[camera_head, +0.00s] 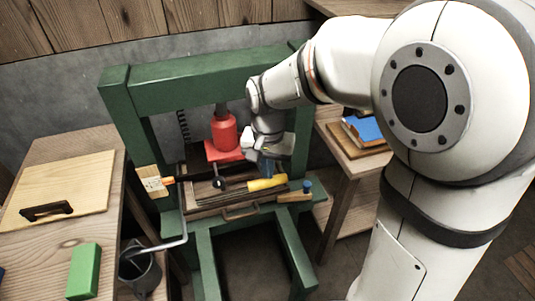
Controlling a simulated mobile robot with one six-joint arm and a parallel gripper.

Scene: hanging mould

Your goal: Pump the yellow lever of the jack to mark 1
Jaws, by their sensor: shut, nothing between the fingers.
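The red jack (224,134) stands on a red plate inside a green press frame (195,70). The yellow lever (266,183) lies low at the front of the press, slanting slightly up to the right. My gripper (266,172) is shut and empty, just above and behind the yellow lever. I cannot tell whether it touches the lever. A dark ladder-like scale (183,126) is on the back left of the frame. Its marks are too small to read. My wrist hides part of the area right of the jack.
A black-knobbed handle (219,184) stands left of the yellow lever. A small pale board (152,182) with an orange tip is on the left post. The left table holds a wooden board (62,190) and a green block (84,271). A grey bucket (140,272) stands between.

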